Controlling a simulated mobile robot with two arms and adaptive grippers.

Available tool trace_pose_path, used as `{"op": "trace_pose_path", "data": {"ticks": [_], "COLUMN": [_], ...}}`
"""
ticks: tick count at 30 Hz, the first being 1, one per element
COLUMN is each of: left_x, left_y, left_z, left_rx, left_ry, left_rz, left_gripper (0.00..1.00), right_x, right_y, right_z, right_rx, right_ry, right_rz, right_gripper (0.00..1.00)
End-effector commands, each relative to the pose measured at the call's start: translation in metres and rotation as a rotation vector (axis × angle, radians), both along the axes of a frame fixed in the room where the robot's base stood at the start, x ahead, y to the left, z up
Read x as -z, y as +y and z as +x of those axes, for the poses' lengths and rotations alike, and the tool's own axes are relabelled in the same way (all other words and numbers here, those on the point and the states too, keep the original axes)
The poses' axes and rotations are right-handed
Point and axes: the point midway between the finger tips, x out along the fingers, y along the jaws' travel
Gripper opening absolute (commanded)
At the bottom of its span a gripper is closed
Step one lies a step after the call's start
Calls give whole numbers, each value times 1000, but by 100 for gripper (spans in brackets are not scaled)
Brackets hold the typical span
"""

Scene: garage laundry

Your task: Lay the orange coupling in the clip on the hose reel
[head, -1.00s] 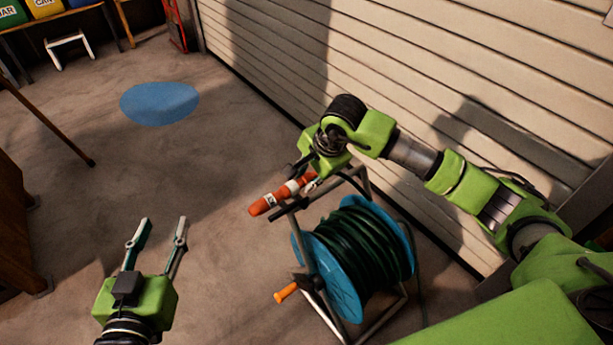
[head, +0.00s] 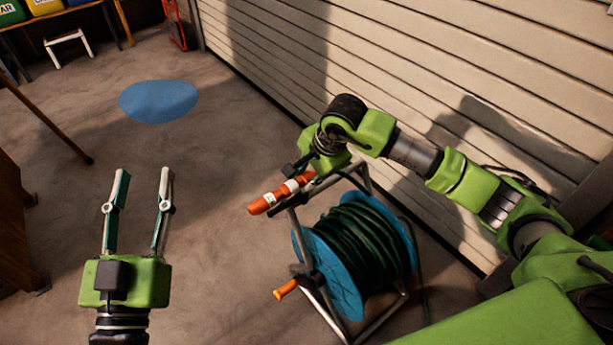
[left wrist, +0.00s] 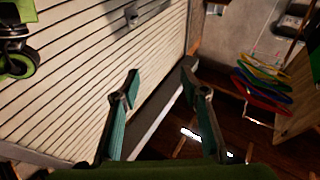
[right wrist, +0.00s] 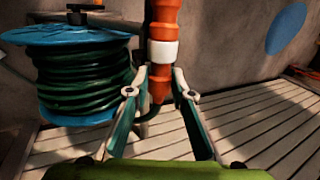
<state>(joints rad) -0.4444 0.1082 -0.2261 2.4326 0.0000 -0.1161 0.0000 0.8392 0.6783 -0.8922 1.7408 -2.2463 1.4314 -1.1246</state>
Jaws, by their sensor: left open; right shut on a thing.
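The orange coupling (head: 268,202), with white bands, is between the fingers of my right gripper (head: 303,180), which is shut on it. In the right wrist view the coupling (right wrist: 164,20) stands lengthwise between the fingertips (right wrist: 160,88). The hose reel (head: 320,277) has blue discs, dark green hose and a grey tube frame. The coupling is at the upper left of the reel's frame; I cannot tell whether they touch. I cannot make out the clip. My left gripper (head: 144,182) is open and empty, left of the reel; its fingers also show in the left wrist view (left wrist: 161,72).
An orange crank handle (head: 286,290) sticks out of the reel's left side. A slatted wall (head: 420,60) stands behind my right arm. A blue round patch (head: 158,101) lies on the floor. The floor between my left gripper and the reel is clear.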

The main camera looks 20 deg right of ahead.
Motion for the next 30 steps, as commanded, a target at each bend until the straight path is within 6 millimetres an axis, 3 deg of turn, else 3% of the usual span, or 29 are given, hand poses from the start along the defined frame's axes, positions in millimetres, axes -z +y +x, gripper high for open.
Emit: {"op": "trace_pose_path", "data": {"ticks": [16,30], "left_x": [-45,-53], "left_y": [-1,0], "left_z": [-20,-26], "left_rx": [14,16], "left_ry": [-236,-283], "left_rz": [-66,-79], "left_gripper": [41,41], "right_x": [24,27], "right_y": [-1,-1], "right_z": [-4,-4], "right_rx": [2,1], "right_ry": [17,20], "right_rz": [-6,-7], "right_gripper": [0,0]}}
